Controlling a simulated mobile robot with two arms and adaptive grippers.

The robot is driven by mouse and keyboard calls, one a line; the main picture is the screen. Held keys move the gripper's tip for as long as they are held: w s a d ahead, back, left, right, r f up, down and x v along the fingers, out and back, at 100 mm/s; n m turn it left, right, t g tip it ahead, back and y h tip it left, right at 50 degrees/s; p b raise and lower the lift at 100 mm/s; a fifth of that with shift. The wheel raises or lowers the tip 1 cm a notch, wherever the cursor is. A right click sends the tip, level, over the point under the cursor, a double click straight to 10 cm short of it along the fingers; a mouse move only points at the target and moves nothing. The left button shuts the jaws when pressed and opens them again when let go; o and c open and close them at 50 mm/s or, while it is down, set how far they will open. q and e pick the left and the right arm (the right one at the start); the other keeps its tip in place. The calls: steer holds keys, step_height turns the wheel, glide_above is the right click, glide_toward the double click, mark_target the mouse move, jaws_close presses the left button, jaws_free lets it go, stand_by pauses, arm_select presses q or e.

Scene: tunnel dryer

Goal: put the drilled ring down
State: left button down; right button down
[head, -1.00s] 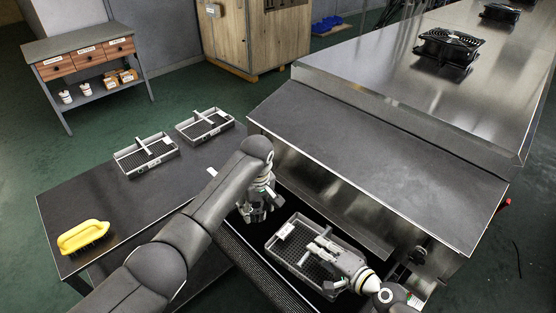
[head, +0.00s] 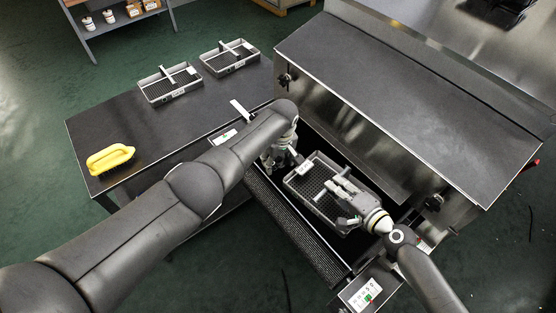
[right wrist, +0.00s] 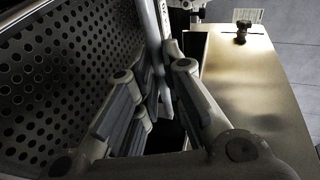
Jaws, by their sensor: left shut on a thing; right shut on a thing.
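I cannot make out the drilled ring in either view. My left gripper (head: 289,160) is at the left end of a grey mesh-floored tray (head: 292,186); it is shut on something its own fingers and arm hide. My right gripper (head: 343,196) reaches over the same tray from the right. In the right wrist view its fingers (right wrist: 160,80) close around a thin upright metal strip (right wrist: 157,40), which looks like part of the tray, beside a perforated surface (right wrist: 60,80). I cannot tell which part of the tray it is.
A dark side table (head: 215,112) carries two more mesh trays (head: 170,85) (head: 229,57) and a yellow-handled brush (head: 110,159). The dryer's steel housing (head: 400,90) stands close behind the tray. A dark belt (head: 300,228) runs beneath it.

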arm_select(q)
steer(key=shift+w+f, duration=0.1)
steer(key=shift+f, duration=0.15)
steer(key=c, duration=0.5)
jaws_free()
steer(key=shift+f, duration=0.1)
